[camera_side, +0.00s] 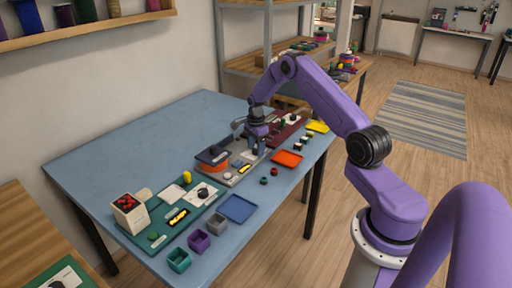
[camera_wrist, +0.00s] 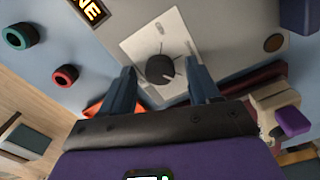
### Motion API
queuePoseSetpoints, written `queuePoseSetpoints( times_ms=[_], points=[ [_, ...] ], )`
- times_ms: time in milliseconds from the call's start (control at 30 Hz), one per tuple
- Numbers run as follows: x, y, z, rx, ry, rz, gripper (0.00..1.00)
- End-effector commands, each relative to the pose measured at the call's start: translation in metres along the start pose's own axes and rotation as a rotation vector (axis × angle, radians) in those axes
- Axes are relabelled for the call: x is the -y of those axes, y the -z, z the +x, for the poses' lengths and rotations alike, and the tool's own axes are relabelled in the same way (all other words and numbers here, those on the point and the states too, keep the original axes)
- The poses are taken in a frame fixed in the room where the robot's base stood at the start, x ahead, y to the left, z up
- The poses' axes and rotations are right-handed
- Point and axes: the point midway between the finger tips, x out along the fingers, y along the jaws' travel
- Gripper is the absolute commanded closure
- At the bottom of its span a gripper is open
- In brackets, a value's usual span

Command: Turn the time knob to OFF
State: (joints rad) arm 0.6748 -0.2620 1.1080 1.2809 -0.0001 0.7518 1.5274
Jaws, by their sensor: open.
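A dark round knob (camera_wrist: 160,71) sits on a white plate (camera_wrist: 142,46) on the grey panel (camera_wrist: 225,32) in the wrist view. Marks on the plate are too small to read, so I cannot tell the setting. My gripper (camera_wrist: 161,66) is open, with one finger on each side of the knob; I cannot tell whether they touch it. In the side view my gripper (camera_side: 259,151) points down over the right part of the grey panel (camera_side: 232,178) and hides this knob. A lit display (camera_wrist: 92,9) shows the letters "NE" at the wrist view's top edge.
A green mat (camera_side: 150,238) with another knob (camera_side: 203,193) lies left of the panel, and a dark red mat (camera_side: 296,120) lies behind it. An orange tray (camera_side: 287,158), a blue tray (camera_side: 237,209) and small rings (camera_side: 264,181) lie near the front edge. The table's back left is clear.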

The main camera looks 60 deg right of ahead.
Motion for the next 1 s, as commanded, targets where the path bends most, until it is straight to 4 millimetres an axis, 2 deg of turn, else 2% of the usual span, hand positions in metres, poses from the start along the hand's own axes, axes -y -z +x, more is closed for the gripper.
queuePoseSetpoints(
  times_ms=[67, 233, 267, 667, 1000],
  points=[
    [0.0000, 0.0001, -0.0002, 0.000, 0.000, 0.000, 0.39],
    [0.0000, 0.0001, -0.0003, 0.000, 0.000, 0.000, 0.91],
    [-0.0001, 0.0002, -0.0003, 0.000, 0.000, 0.000, 0.95],
    [-0.0001, 0.0003, -0.0005, 0.000, 0.000, -0.062, 0.95],
    [-0.0002, 0.0003, -0.0006, 0.000, -0.001, -0.316, 0.95]
  ],
)
